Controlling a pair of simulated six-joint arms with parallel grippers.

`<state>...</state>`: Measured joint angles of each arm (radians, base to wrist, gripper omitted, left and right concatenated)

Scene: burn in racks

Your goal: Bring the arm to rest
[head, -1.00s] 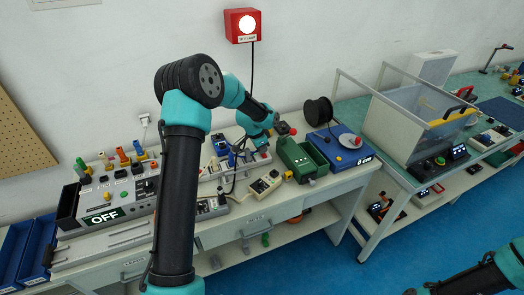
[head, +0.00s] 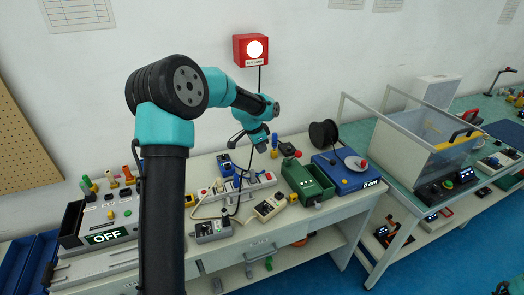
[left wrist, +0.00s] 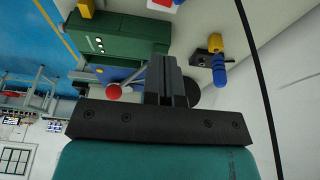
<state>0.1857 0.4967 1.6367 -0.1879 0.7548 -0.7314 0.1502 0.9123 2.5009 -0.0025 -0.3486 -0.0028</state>
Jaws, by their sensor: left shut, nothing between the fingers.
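My left arm comes up from the bottom in the head view and bends over the bench. Its teal and black wrist hangs above the back of the bench. The left gripper (head: 262,147) is small there, left of a dark part with a red knob. In the left wrist view the gripper's two dark fingers (left wrist: 166,80) are together with nothing between them. They appear clear of the bench objects.
A green box (head: 308,183) and a blue unit with a black spool (head: 323,134) stand right of the gripper. A power strip (head: 245,186) and meters (head: 270,206) lie in front. A grey rack with an OFF display (head: 106,236) is at left. A red lamp (head: 251,50) glows on the wall.

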